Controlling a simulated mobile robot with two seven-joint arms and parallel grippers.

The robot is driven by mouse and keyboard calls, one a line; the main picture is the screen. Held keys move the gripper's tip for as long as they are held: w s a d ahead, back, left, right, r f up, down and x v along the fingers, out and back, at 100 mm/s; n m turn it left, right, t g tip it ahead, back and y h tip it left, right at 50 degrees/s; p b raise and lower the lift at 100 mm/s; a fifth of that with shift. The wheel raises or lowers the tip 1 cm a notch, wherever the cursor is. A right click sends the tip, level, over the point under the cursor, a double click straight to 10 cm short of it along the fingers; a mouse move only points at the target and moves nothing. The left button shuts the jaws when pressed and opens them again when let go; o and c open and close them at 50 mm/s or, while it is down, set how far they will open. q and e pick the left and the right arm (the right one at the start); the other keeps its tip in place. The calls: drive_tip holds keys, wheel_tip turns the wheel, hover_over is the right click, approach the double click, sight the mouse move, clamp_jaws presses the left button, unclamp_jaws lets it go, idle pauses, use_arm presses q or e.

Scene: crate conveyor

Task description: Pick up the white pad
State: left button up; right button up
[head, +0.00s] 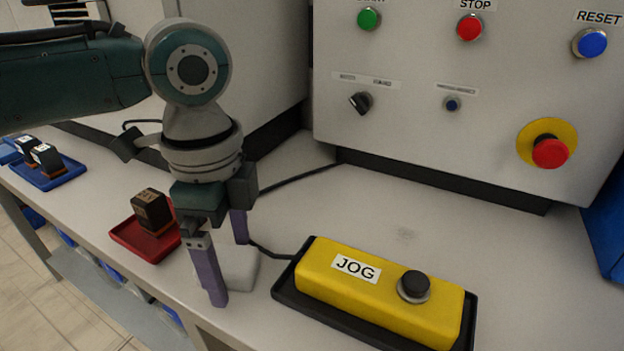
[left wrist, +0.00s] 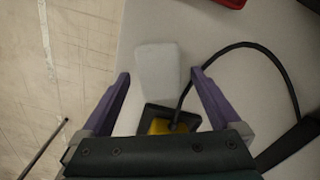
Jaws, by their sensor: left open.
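The white pad (head: 241,268) is a pale block on the bench, left of the yellow jog box, partly hidden behind a finger in the head view. In the left wrist view the white pad (left wrist: 157,70) lies ahead of and between the finger lines, near the bench edge. My left gripper (head: 228,268) is open, pointing down, with purple fingers beside the pad. In the left wrist view the left gripper (left wrist: 160,82) has its fingers apart and nothing between them is gripped. Whether a finger touches the pad I cannot tell. My right gripper is not in view.
A yellow JOG box (head: 378,290) with a black button sits in a black tray right of the pad, its cable running behind. A red tray (head: 150,243) with a dark block stands to the left, a blue tray (head: 62,174) farther off. A control panel (head: 430,120) rises behind.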

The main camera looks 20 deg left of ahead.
sight(230, 259)
use_arm(q)
drive_tip(key=c, duration=1.5)
wheel_tip(230, 259, up, 20)
drive_tip(key=p, duration=0.6)
drive_tip(key=shift+c, duration=0.2)
